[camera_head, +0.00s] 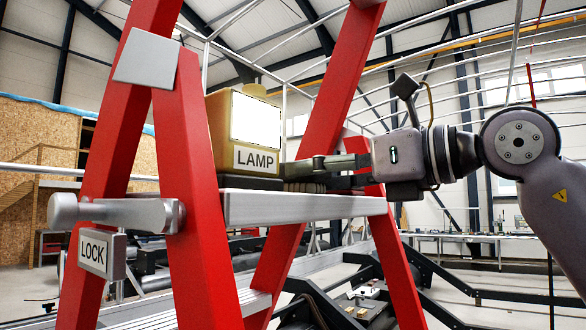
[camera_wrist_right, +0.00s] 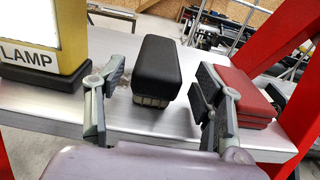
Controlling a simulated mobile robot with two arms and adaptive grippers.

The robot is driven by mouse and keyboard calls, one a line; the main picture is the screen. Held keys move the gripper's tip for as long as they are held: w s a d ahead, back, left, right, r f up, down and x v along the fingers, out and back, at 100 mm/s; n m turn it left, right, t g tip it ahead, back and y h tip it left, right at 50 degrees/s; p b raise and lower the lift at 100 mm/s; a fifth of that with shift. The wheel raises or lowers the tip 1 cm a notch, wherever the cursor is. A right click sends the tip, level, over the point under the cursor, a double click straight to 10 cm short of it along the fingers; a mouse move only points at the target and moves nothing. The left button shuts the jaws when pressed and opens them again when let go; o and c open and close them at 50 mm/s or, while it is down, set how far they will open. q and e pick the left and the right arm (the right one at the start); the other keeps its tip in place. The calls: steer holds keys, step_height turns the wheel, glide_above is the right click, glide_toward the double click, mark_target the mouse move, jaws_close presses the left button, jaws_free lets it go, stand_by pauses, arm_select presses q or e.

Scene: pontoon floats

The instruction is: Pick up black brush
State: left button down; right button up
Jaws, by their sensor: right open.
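The black brush (camera_wrist_right: 156,62) has a dark rounded block on top and pale bristles below. It stands on the grey metal platform (camera_wrist_right: 60,110) of a red ladder, as the right wrist view shows. My right gripper (camera_wrist_right: 161,85) is open, with one finger on each side of the brush's near end and a gap on both sides. In the head view my right gripper (camera_head: 322,166) reaches in from the right at platform level. There the brush is mostly hidden by the fingers and hard to make out. My left gripper is not in view.
The yellow lamp (camera_head: 240,130) stands left of the brush on the platform. A red block (camera_wrist_right: 248,100) lies right of the right finger. Red ladder rails (camera_head: 190,200) flank the platform. A LOCK plate (camera_head: 98,254) hangs at front left.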

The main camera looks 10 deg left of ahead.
steer(key=p+x, duration=0.1)
steer(key=x, duration=0.2)
steer(key=p+x, duration=0.1)
steer(key=shift+s+a+r+p, duration=0.1)
steer(key=shift+a+r+p, duration=0.2)
steer(key=shift+r+p, duration=0.05)
steer(key=shift+a+f, duration=0.1)
steer(key=shift+a, duration=0.05)
steer(key=shift+d, duration=0.25)
steer(key=shift+c, duration=1.2)
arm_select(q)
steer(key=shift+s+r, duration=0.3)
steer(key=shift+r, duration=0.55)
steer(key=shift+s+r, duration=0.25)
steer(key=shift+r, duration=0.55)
arm_select(e)
steer(key=shift+a, duration=0.1)
steer(key=c, duration=1)
